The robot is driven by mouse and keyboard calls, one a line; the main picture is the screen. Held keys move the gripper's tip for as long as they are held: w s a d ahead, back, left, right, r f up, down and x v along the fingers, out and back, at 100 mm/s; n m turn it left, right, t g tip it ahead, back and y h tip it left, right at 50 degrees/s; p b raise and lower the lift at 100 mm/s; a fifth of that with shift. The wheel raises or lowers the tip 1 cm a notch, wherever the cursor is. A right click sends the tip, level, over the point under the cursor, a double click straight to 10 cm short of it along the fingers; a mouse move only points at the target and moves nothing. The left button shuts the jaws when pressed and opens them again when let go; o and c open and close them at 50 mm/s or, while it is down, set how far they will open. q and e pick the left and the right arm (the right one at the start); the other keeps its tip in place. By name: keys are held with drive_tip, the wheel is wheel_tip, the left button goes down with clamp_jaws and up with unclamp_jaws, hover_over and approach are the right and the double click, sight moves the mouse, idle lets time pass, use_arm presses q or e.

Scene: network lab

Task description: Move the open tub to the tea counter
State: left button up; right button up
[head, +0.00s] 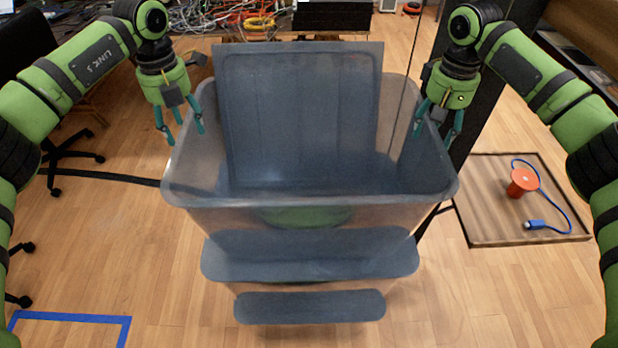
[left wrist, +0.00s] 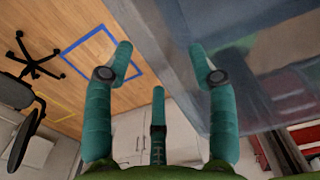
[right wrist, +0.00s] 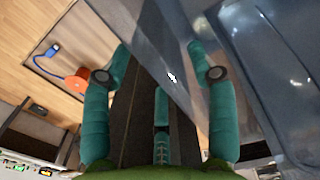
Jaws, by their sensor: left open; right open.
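The open tub (head: 310,270) is a large grey, see-through bin in the middle of the head view, with a tall dark panel (head: 300,110) standing up inside it or at its back. My left gripper (head: 180,135) is open at the tub's left rim, fingers pointing down. In the left wrist view the tub wall (left wrist: 270,60) shows at the right, by one finger. My right gripper (head: 437,125) is open at the tub's right rim. In the right wrist view the tub wall (right wrist: 220,90) passes near its fingers. I cannot tell whether any finger touches the rim.
A wooden board (head: 480,215) at the right carries an orange spool (head: 522,181) and a blue cable (head: 560,200). A bench with tangled cables (head: 215,18) is at the back. Chair bases (head: 72,158) stand at the left. Blue tape (head: 75,316) marks the floor, front left.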

use_arm(q)
drive_tip(key=shift+f, duration=0.2)
use_arm(e)
drive_tip(key=shift+f, duration=0.15)
use_arm(q)
drive_tip(key=shift+c, duration=0.4)
use_arm(e)
drive_tip(key=shift+a, duration=0.1)
drive_tip(key=shift+c, duration=0.4)
use_arm(q)
clamp_jaws()
use_arm(e)
clamp_jaws()
